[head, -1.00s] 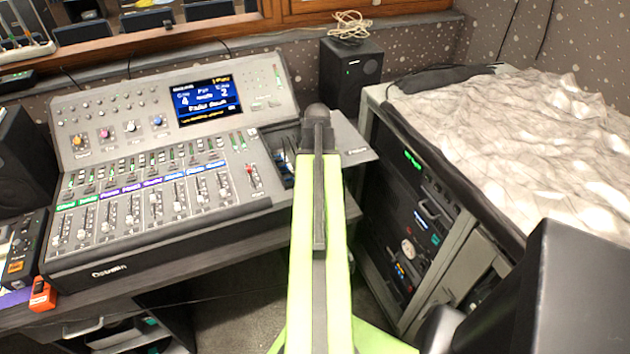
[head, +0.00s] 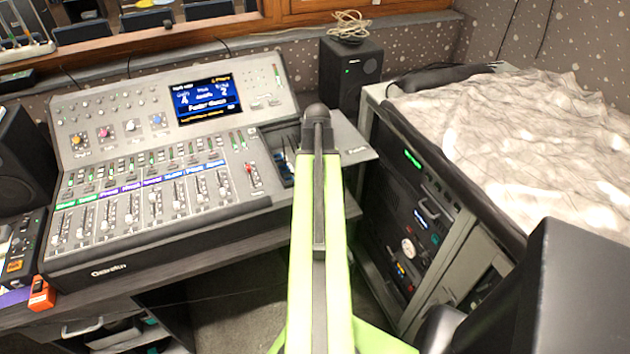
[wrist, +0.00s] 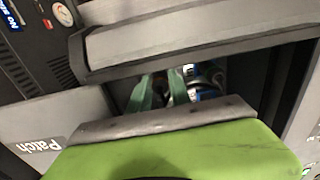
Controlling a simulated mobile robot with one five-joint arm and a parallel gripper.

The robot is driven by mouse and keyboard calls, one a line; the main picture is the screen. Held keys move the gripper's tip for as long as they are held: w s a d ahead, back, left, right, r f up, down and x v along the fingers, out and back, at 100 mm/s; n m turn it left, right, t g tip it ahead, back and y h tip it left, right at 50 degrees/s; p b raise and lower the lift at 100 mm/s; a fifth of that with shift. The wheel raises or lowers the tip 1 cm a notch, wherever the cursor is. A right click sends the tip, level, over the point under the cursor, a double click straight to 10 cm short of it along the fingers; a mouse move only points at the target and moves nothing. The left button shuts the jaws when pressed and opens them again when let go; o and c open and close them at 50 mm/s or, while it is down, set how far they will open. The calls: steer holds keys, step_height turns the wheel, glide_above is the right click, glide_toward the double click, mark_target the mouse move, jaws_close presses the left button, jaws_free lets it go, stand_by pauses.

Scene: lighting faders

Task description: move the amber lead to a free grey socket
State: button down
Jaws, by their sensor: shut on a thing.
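In the wrist view two narrow green fingers of my gripper (wrist: 163,92) reach up into a dark gap and close together beneath a thick grey bar (wrist: 190,38). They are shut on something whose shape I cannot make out. A blue and white rounded thing (wrist: 205,88) shows just right of the fingers. A pale grey panel marked "Patch" (wrist: 40,145) lies to the left. In the head view my green arm stretches forward and my gripper is hidden. I cannot pick out the amber lead or any grey socket in either view.
A lighting desk (head: 155,175) with faders and a lit screen fills the left of the head view. A rack (head: 415,215) stands right of my arm, under a crumpled pale cover (head: 530,130). A black speaker (head: 349,80) stands behind.

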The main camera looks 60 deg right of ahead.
steer(key=shift+f, duration=0.1)
steer(key=c, duration=1.1)
jaws_free()
step_height(320, 180, up, 18)
steer(key=p, duration=1.7)
steer(key=shift+f, duration=0.25)
